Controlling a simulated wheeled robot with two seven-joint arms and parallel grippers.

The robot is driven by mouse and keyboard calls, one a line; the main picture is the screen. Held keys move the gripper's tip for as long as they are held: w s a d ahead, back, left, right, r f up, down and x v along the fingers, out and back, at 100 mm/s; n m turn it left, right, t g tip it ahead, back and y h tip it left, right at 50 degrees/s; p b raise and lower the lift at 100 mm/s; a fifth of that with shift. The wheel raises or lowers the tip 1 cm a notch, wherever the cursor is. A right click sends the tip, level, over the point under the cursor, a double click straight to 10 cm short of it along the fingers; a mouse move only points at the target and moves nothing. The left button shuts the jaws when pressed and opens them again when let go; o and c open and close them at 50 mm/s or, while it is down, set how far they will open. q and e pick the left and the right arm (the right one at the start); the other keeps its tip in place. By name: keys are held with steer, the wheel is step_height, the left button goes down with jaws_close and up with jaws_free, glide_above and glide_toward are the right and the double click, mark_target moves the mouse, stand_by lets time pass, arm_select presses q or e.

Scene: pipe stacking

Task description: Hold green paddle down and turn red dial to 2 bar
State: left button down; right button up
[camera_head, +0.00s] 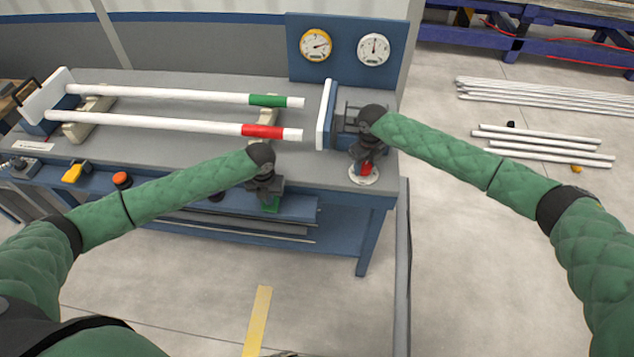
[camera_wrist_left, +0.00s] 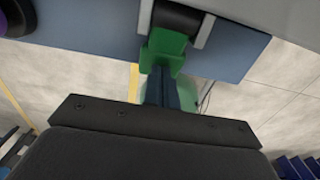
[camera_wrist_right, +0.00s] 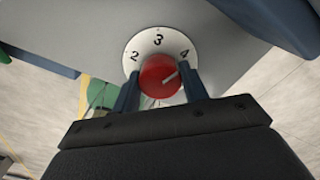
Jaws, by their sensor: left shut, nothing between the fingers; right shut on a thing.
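The green paddle (camera_head: 270,205) hangs at the bench's front edge. It also shows in the left wrist view (camera_wrist_left: 166,48), under a dark roller between grey brackets. My left gripper (camera_head: 268,192) is shut and empty, its fingertips (camera_wrist_left: 164,80) right at the paddle. I cannot tell how far down the paddle is pressed. The red dial (camera_wrist_right: 160,76) sits on a white plate marked 2, 3 and 4, and its light pointer line aims up right, towards the 4. My right gripper (camera_wrist_right: 160,88) has a finger on each side of the dial and is shut on it.
A blue panel behind the bench carries a yellow-rimmed gauge (camera_head: 316,45) and a white gauge (camera_head: 373,49). Two white pipes with a green band (camera_head: 268,100) and a red band (camera_head: 262,131) lie on supports. An orange-red button (camera_head: 122,180) sits at the front edge.

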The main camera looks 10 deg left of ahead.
mark_target(365, 165)
arm_select(q)
steer(key=shift+a, duration=0.1)
arm_select(e)
steer(key=shift+d, duration=0.15)
arm_select(q)
steer(key=shift+r, duration=1.95)
arm_select(e)
steer(key=shift+f, duration=0.15)
arm_select(q)
steer(key=shift+w, duration=0.1)
arm_select(e)
steer(key=o, duration=0.9)
steer(key=shift+w, duration=0.1)
steer(key=shift+r, duration=2.05)
